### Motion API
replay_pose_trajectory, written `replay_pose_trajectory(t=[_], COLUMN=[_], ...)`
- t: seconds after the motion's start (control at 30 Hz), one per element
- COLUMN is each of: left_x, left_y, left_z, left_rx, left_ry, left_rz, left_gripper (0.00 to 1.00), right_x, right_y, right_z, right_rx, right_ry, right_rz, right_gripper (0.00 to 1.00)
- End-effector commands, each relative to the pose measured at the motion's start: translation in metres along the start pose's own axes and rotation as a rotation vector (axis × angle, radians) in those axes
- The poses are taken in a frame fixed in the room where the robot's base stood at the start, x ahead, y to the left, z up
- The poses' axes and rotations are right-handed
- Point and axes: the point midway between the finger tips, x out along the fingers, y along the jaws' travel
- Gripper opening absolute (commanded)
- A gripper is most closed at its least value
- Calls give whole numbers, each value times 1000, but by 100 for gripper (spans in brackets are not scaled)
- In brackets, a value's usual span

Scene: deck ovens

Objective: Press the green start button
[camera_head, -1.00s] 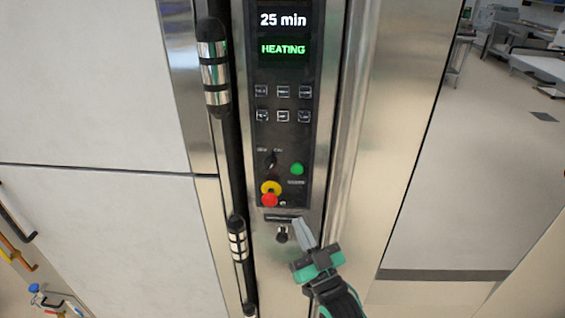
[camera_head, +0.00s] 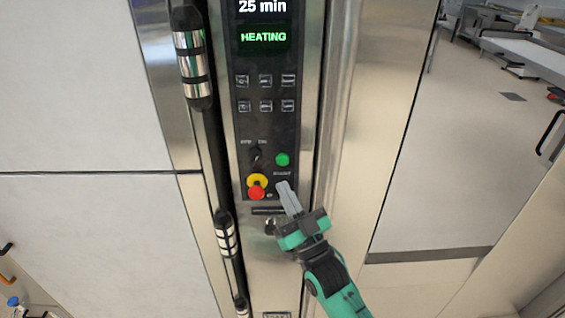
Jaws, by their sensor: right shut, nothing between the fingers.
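The green start button (camera_head: 282,159) is a small round button on the right side of the black control panel (camera_head: 265,130). My right gripper (camera_head: 284,185) is shut and empty. Its fingertips are just below the green button in the picture and look apart from it. The gap in depth is hard to judge. The display (camera_head: 263,37) reads "25 min" and "HEATING". My left gripper is not in view.
A red stop button (camera_head: 256,193) on a yellow collar sits left of my fingertips. A dark rotary switch (camera_head: 256,155) is left of the green button. A long black door handle (camera_head: 193,60) runs left of the panel. Open floor (camera_head: 460,150) lies to the right.

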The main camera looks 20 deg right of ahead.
Motion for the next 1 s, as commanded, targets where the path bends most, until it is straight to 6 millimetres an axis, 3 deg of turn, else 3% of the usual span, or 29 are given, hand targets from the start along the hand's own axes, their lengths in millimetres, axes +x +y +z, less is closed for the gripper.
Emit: replay_pose_trajectory(t=[0.43,1.0], left_x=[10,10], left_y=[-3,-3], left_z=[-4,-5], left_rx=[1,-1], left_ry=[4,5], left_rz=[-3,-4], left_gripper=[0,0], right_x=[38,42], right_y=[28,31], right_z=[28,31], right_rx=[-1,-1], right_ry=[0,-1], right_rz=[0,0], right_gripper=[0,0])
